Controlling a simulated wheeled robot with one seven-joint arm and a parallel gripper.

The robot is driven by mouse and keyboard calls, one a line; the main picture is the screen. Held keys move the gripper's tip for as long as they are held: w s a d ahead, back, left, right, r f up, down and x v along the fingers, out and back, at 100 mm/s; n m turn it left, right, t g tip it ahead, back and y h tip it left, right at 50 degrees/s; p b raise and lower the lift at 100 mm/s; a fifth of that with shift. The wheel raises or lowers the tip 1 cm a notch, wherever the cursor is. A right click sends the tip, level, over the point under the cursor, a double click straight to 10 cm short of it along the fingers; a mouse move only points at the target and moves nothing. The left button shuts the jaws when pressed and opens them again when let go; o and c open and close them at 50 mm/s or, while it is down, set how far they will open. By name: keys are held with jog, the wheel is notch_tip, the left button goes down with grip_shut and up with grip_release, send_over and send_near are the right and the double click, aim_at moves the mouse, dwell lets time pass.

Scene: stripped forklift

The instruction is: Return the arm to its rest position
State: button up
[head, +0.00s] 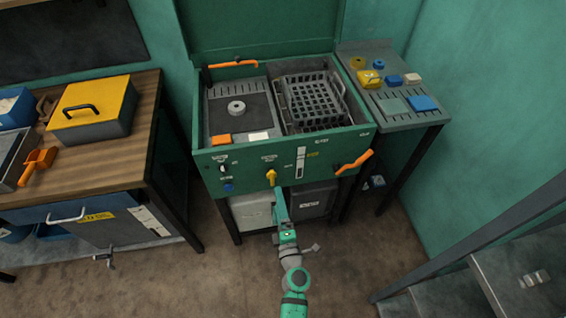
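My arm reaches up from the bottom middle of the head view toward the front panel of a green machine (240,168). My gripper (276,190) is at the arm's far end, just below a yellow knob (271,176) on that panel. I cannot tell whether the gripper touches the knob. Its fingers are too small to show whether they are open or shut.
The machine's lid stands open over a black basket (312,103). An orange handle (354,161) sticks out at its front right. A wooden bench (150,150) stands left, a grey side table (408,122) right. Dark steps (500,270) are at lower right. Floor around my arm is mostly clear.

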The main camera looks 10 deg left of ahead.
jog(key=s+d+r+m+h, duration=0.2)
jog(key=s+r+m, duration=0.2)
jog(key=s+m, duration=0.3)
jog(key=s+d+r+m+g+h, duration=0.1)
jog(key=s+r+m, duration=0.3)
jog(key=s, duration=1.2)
jog(key=s+d+r+m+g+h, duration=0.1)
jog(key=s+d+r+m+h, duration=0.1)
jog(key=s+m, duration=0.8)
jog(key=shift+s+d+r+h, duration=0.3)
jog(key=shift+s+d+r, duration=0.3)
jog(key=shift+s+r, duration=0.25)
dwell(0.4)
